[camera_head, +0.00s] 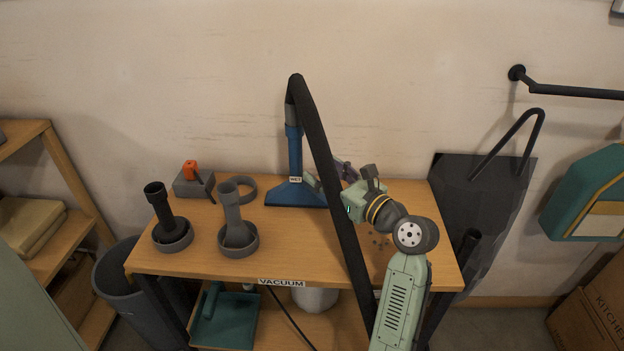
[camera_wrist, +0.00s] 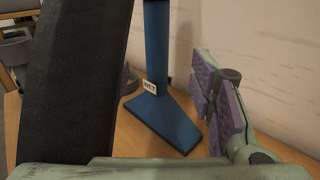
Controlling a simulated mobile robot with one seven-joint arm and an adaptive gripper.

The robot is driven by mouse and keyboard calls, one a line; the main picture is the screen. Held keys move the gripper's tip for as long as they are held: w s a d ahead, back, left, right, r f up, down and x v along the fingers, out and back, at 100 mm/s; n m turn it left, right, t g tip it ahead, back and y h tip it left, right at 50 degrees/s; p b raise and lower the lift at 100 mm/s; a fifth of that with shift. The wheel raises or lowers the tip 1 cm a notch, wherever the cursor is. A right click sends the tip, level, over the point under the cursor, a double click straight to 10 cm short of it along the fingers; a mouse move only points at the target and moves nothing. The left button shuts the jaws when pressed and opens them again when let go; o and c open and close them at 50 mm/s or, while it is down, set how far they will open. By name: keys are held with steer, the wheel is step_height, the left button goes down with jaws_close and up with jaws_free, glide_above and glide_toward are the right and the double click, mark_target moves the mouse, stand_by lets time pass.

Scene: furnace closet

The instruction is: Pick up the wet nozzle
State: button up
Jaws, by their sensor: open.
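The wet nozzle (camera_head: 294,160) is a blue tube with a flared foot and a white WET label. It stands upright on the wooden table near the wall, with a black hose (camera_head: 325,165) running from its top down to the front right. The nozzle (camera_wrist: 156,45) also shows in the wrist view, ahead of my gripper. My gripper (camera_head: 328,178) is open and empty, just right of the nozzle and partly behind the hose. In the wrist view one purple-padded finger stands right of the nozzle; the hose hides most of the other side. I cannot tell whether the gripper touches the hose.
A dark nozzle (camera_head: 163,212) and a grey nozzle (camera_head: 234,215) stand in round holders at the table's left. A grey block with an orange part (camera_head: 191,172) and an empty ring (camera_head: 241,189) sit behind them. The front middle of the table (camera_head: 290,248) is clear.

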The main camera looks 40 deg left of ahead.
mark_target(300, 160)
steer(key=x, duration=0.4)
steer(key=shift+s+r, duration=0.1)
steer(key=shift+s, duration=0.05)
steer(key=shift+f+p+x, duration=0.2)
steer(key=shift+p+x, duration=0.25)
steer(key=shift+x, duration=1)
steer(key=shift+f+p+x, duration=0.15)
steer(key=shift+p+x, duration=0.3)
steer(key=shift+x, duration=0.95)
steer(key=shift+c, duration=0.6)
jaws_close()
